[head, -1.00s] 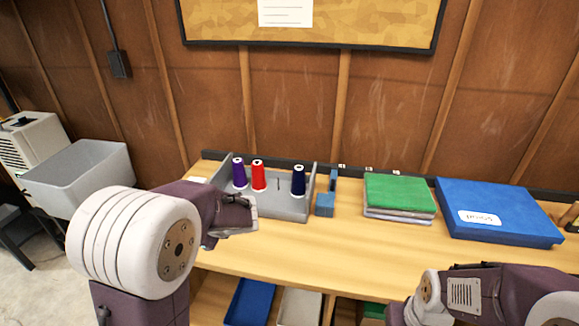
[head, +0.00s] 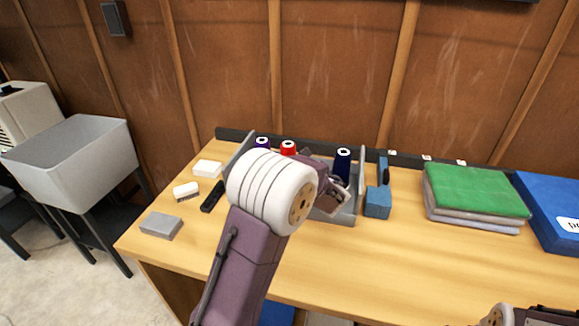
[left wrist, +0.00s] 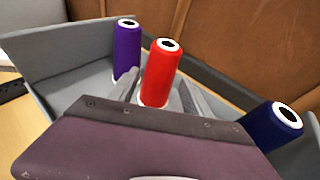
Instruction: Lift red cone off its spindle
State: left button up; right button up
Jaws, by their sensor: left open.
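The red cone (left wrist: 162,72) stands upright in the grey rack (left wrist: 60,50); in the head view only its top (head: 288,147) shows above my left arm. A purple cone (left wrist: 127,50) stands left of it and a navy cone (left wrist: 277,125) to the right. My left gripper (left wrist: 160,95) is open, with one finger on each side of the red cone's lower part. Nothing shows it shut on the cone, and contact cannot be told. The red cone's spindle is hidden. Only a part of my right arm shows at the head view's bottom right edge; its gripper is out of view.
Green folded cloth (head: 472,190) and a blue box (head: 556,210) lie farther right. A black item (head: 212,196), white blocks (head: 186,191) and a grey block (head: 161,225) lie to the left. The front of the bench is clear.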

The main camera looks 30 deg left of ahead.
pick_arm(q)
jog(key=b+x, duration=0.1)
jog(key=x, duration=0.8)
jog(key=shift+s+d, duration=0.1)
grip_shut()
notch_tip(320, 180, up, 9)
jog(key=p, duration=0.3)
jog(key=shift+p, duration=0.3)
jog(key=shift+r, duration=0.6)
